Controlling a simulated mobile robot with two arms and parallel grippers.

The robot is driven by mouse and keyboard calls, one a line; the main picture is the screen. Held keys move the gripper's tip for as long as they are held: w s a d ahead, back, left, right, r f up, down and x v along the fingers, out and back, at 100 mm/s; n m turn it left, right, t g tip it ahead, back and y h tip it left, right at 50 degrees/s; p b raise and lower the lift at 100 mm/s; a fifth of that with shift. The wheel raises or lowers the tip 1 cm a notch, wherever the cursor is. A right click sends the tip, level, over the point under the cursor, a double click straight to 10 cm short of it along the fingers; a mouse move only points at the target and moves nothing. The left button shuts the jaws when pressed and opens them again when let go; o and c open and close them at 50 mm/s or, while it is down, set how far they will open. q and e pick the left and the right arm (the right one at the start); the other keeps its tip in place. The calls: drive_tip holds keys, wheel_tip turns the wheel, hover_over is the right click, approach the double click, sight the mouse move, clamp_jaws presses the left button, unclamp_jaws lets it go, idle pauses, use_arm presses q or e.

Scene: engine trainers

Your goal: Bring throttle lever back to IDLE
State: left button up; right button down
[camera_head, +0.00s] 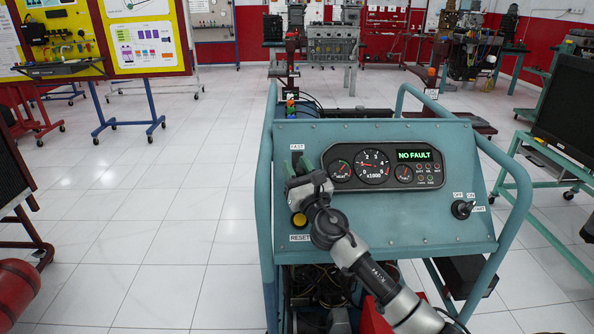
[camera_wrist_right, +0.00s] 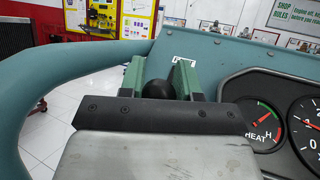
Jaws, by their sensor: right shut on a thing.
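The throttle lever shows as a black round knob (camera_wrist_right: 157,89) in the right wrist view. My right gripper (camera_wrist_right: 158,78) has its two green fingers on either side of the knob and is shut on it. In the head view my right gripper (camera_head: 303,165) is over the left part of the teal control panel (camera_head: 440,222), just below the FAST label (camera_head: 297,147). The lever's shaft, its slot and any IDLE label are hidden by the gripper and wrist. The knob is near the FAST end. My left gripper is not in view.
A gauge cluster (camera_head: 372,169) reading NO FAULT is close to the right of the gripper. A yellow RESET button (camera_head: 299,220) is just below it. A key switch (camera_head: 462,209) is at the panel's right. Teal tube rails (camera_head: 265,190) flank the panel.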

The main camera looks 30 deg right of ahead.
drive_tip(key=c, duration=0.9)
unclamp_jaws()
drive_tip(key=shift+a+f, duration=0.2)
drive_tip(key=shift+f, duration=0.05)
drive_tip(key=shift+o, duration=0.4)
drive_tip(key=shift+d+r, duration=0.1)
use_arm(q)
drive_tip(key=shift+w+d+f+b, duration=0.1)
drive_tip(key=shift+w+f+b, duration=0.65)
drive_tip(key=shift+b, duration=0.25)
use_arm(e)
drive_tip(key=v, duration=1)
drive_tip(key=shift+s, duration=0.35)
drive_tip(key=shift+f, duration=0.25)
